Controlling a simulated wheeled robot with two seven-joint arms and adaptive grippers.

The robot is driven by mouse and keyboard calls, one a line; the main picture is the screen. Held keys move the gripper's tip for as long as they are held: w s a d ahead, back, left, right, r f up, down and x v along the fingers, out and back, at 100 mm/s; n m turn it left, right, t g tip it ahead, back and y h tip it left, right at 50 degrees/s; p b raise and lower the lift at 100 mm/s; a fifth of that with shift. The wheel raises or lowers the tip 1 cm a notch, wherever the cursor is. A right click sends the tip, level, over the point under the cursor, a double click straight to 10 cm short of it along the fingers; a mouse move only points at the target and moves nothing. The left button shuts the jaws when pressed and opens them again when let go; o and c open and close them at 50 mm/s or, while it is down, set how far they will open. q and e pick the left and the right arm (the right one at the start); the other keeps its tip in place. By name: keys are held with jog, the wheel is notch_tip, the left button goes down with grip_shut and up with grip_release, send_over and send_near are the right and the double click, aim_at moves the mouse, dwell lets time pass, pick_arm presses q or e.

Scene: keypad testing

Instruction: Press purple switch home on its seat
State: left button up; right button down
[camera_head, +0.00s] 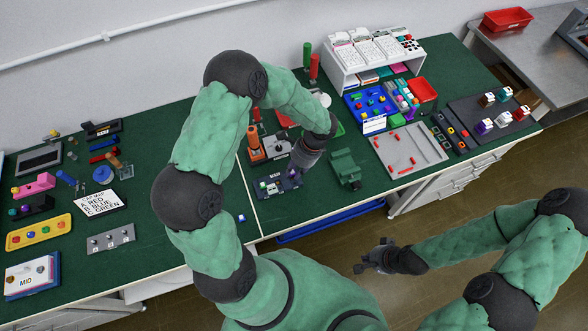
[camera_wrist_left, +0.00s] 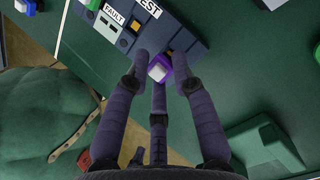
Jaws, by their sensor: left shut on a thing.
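The purple switch (camera_wrist_left: 159,68) has a pale top and sits between the fingertips of my left gripper (camera_wrist_left: 160,62), which is shut on it in the left wrist view. It is at the near edge of a dark panel (camera_wrist_left: 195,42) with white labels, one reading FAULT. A yellow patch shows on the panel just beyond the switch; I cannot tell whether the switch touches its seat. In the head view my left gripper (camera_head: 299,168) is over the right end of the panel (camera_head: 266,191) and hides the switch. My right gripper (camera_head: 372,259) is off the table's front; its jaws are too small to judge.
A green vise-like block (camera_head: 345,168) stands right of the panel. An orange-handled tool (camera_head: 254,146) stands behind it. A grey tray (camera_head: 409,150) with red pieces lies further right. A small blue-and-white switch (camera_head: 241,217) lies near the front edge, with bare green mat around it.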

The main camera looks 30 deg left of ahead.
pick_arm(q)
jog(key=shift+f+b, duration=0.6)
jog(key=shift+f, duration=0.25)
jog(key=o, duration=0.9)
